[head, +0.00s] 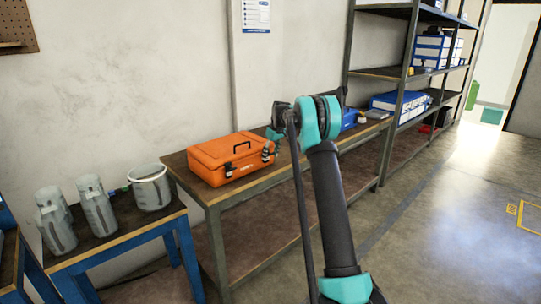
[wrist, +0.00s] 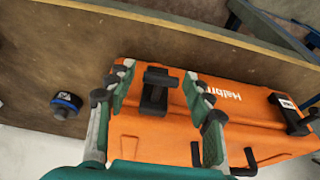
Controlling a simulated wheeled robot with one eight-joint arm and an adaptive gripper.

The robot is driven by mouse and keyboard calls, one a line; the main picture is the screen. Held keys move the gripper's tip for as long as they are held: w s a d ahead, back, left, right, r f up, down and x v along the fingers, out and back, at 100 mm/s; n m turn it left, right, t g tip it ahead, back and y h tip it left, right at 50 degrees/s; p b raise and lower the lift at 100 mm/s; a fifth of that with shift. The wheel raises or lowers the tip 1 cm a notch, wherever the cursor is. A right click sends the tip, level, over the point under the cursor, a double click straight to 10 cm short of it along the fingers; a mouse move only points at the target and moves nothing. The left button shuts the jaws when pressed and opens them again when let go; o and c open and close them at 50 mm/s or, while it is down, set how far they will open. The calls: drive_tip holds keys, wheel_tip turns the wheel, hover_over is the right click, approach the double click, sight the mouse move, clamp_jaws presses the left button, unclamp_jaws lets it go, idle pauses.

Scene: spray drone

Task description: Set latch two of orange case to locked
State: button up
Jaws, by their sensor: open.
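The orange case (head: 222,163) lies closed on the wooden table, with dark latches on its front. In the wrist view the case (wrist: 240,75) fills the middle and right. My gripper (wrist: 158,82) is open, one finger on each side of a black latch (wrist: 155,92); I cannot tell whether either finger touches it. A second latch (wrist: 290,116), with a white label, is farther right. In the head view my gripper (head: 273,140) is at the case's right front end and partly hides that area. Which latch is number two, and whether either is locked, I cannot tell.
The wooden table (wrist: 40,60) is bare beside the case, apart from a small blue-and-black round item (wrist: 65,104). Grey containers (head: 97,206) stand on a blue-legged bench at left. Shelving (head: 400,75) with boxes stands at right. The floor (head: 440,220) at right is clear.

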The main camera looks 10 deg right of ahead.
drive_tip(key=v, duration=1.2)
drive_tip(key=shift+s, duration=0.15)
drive_tip(key=s+d+f+m, duration=0.1)
drive_tip(key=s+f, duration=0.5)
drive_tip(key=s, duration=1.2)
drive_tip(key=s+d+f+m+t+h, duration=0.1)
drive_tip(key=s+f+m, duration=0.2)
drive_tip(key=s, duration=1.6)
drive_tip(key=s+d+f+m, duration=0.2)
drive_tip(key=s+f, duration=0.7)
drive_tip(key=s, duration=0.9)
drive_tip(key=shift+s+f+m+t+h, duration=0.2)
drive_tip(key=shift+f+m+t+h, duration=0.15)
drive_tip(key=shift+m, duration=0.25)
drive_tip(key=shift+r, duration=0.15)
